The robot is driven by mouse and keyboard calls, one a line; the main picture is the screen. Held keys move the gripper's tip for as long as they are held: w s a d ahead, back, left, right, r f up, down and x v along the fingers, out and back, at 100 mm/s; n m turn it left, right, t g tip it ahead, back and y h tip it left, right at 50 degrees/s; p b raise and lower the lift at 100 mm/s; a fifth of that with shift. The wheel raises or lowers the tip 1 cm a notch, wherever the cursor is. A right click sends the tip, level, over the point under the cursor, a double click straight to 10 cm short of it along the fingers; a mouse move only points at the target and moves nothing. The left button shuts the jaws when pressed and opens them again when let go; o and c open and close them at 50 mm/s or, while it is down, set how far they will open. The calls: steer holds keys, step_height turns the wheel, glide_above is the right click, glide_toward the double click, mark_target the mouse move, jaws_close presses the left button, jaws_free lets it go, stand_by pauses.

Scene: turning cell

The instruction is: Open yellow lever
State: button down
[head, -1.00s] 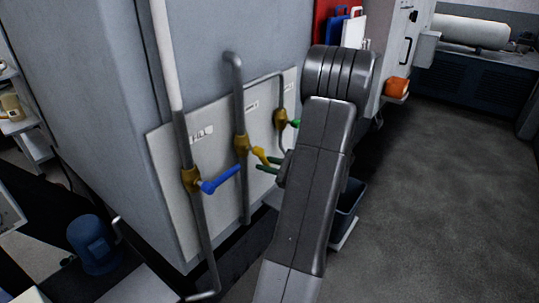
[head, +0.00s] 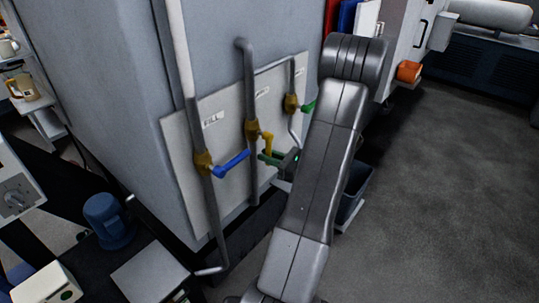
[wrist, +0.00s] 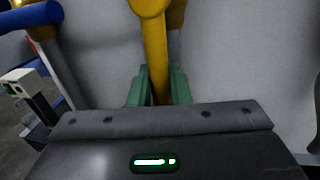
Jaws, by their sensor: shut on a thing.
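The yellow lever (head: 267,143) sits on a brass valve on the middle pipe and points down in the head view. In the wrist view the yellow lever (wrist: 154,50) runs down from its round hub at the top edge to between the green fingers. My gripper (head: 271,158) is shut on the lower part of the lever, one green finger on each side. My gripper (wrist: 158,88) also shows in the wrist view, where its dark body hides the lever's lower end.
The blue lever (head: 231,164) on the left pipe sticks out close to my gripper. A green lever (head: 308,107) is on the right pipe. The pale panel (head: 188,140) stands behind the pipes. Open floor (head: 440,190) lies to the right.

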steer(key=c, duration=1.4)
jaws_free()
steer(key=b+v, duration=0.1)
steer(key=v, duration=1.2)
steer(key=shift+s+d, duration=0.2)
steer(key=shift+d, duration=0.15)
steer(key=p+x, duration=0.1)
steer(key=x, duration=1.2)
steer(key=shift+w+a, duration=0.2)
steer(key=shift+a, duration=0.15)
steer(key=shift+d, duration=0.1)
